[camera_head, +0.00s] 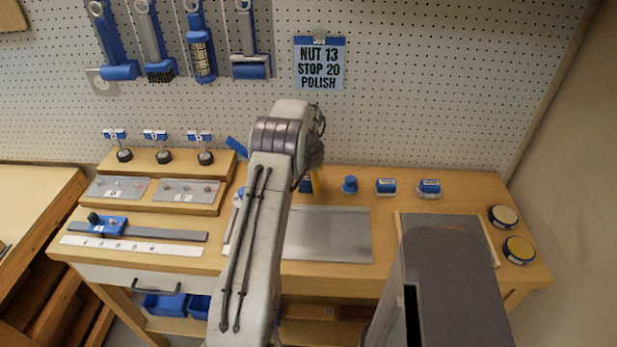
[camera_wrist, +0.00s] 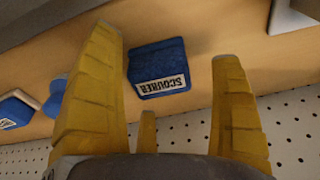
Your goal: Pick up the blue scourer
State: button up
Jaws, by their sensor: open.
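The blue scourer (camera_wrist: 157,66) is a blue block with a white label reading SCOURER, upside down in the wrist view. It lies on the wooden bench top and appears in the gap between the yellow fingers of my gripper (camera_wrist: 167,48). The fingers are apart and nothing is held. I cannot tell whether the fingertips reach down beside the block.
A blue knob-shaped item (camera_head: 350,185) and two labelled blue blocks (camera_head: 386,186) (camera_head: 429,187) stand to the right. A metal plate (camera_head: 330,235) lies in front. A pegboard (camera_head: 440,90) rises close behind. Two round tins (camera_head: 519,250) (camera_head: 503,216) sit at the right end.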

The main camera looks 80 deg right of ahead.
jog(key=shift+d+f+p, duration=0.15)
jog(key=shift+f+p, duration=0.45)
jog(key=shift+f, duration=0.25)
jog(key=shift+c, duration=0.2)
jog(key=c, duration=1.4)
jog(key=shift+o, duration=0.2)
jog(key=shift+r, duration=0.1)
